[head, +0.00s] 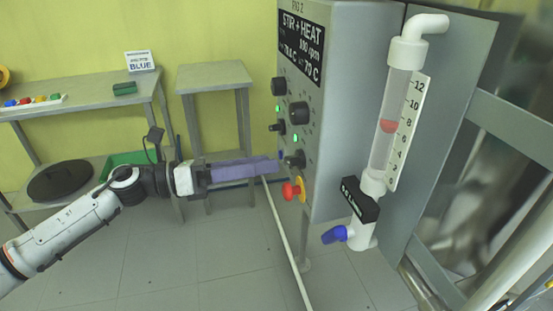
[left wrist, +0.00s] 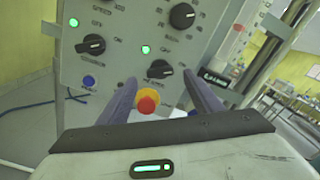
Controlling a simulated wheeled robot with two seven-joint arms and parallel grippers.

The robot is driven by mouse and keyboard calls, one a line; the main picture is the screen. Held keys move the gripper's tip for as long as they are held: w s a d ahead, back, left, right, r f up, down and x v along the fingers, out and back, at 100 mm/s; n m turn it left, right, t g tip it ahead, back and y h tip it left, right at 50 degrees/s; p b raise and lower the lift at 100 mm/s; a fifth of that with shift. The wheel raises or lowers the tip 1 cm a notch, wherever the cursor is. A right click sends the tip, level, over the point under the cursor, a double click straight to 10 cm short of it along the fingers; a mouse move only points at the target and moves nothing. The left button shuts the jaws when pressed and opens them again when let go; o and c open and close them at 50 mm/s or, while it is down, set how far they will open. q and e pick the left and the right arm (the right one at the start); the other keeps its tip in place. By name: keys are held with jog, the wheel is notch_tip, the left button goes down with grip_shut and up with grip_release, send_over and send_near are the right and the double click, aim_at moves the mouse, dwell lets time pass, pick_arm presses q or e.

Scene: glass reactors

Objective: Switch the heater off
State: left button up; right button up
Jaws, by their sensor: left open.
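The control cabinet (head: 345,90) carries a display reading "STIR + HEAT". Its panel has two large dials and two smaller switches. The lower right switch (head: 294,159) is black with a green lamp (head: 295,138) lit above it. In the left wrist view this switch (left wrist: 159,69) shows a pale pointer line, with an "ON" mark to its right. The other switch (left wrist: 91,45) also has a lit green lamp (left wrist: 73,22). My left gripper (head: 277,163) is open, its purple fingers pointing at the panel around the lower right switch; contact cannot be told. My right gripper is not in view.
A red emergency button on yellow (head: 291,190) sits just below the switch, between my fingers in the left wrist view (left wrist: 147,102). A flow tube (head: 395,120) with a blue valve (head: 334,235) stands right of the panel. Tables (head: 90,90) stand at the back left.

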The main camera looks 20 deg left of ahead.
aim_at(287, 160)
pick_arm(q)
jog(key=shift+x, duration=2)
jog(key=c, duration=1.1)
jog(key=shift+o, duration=0.2)
